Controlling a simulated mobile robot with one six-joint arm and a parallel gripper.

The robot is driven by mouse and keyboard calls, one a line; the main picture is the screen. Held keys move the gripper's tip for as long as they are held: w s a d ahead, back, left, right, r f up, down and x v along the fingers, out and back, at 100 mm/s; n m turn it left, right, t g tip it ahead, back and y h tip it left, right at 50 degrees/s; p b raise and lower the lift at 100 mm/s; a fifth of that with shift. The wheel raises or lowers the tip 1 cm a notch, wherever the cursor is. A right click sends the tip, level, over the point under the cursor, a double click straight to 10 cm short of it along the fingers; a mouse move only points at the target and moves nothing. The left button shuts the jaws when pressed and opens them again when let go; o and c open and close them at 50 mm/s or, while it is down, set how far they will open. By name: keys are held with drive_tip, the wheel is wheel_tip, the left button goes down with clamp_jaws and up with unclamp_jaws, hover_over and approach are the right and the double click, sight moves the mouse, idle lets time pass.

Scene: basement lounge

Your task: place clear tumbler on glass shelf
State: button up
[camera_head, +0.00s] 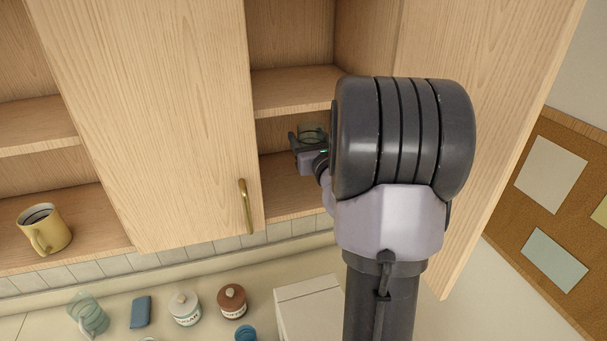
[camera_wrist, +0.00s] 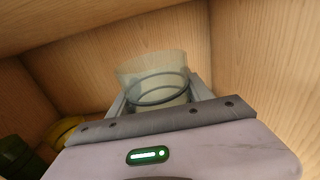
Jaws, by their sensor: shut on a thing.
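The clear tumbler (camera_head: 312,131) is inside the open cabinet, between the fingers of my gripper (camera_head: 309,143). In the wrist view the tumbler (camera_wrist: 153,72) stands out beyond the gripper (camera_wrist: 160,93), with one finger on each side. Its round rim shows toward the camera. The cabinet shelves look wooden; none looks made of glass. The tumbler is in the space between the lower shelf (camera_head: 284,199) and the upper shelf (camera_head: 292,92). I cannot tell whether its base touches a surface. My arm hides the right part of this compartment.
Open cabinet doors stand at left (camera_head: 165,120) and right (camera_head: 500,130). A yellow mug (camera_head: 52,237) is on the left shelf. A yellow thing (camera_wrist: 62,132) and a dark green thing (camera_wrist: 16,157) are left of my gripper. Jars (camera_head: 185,309) and a white box (camera_head: 310,312) stand below.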

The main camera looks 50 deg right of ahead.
drive_tip(key=f, duration=0.8)
drive_tip(key=shift+s+a+f, duration=0.1)
drive_tip(key=shift+s+f, duration=0.15)
drive_tip(key=shift+s+a+r, duration=0.1)
drive_tip(key=shift+f, duration=0.25)
drive_tip(key=o, duration=1.7)
drive_tip(key=shift+o, duration=0.2)
drive_tip(key=shift+r, duration=0.1)
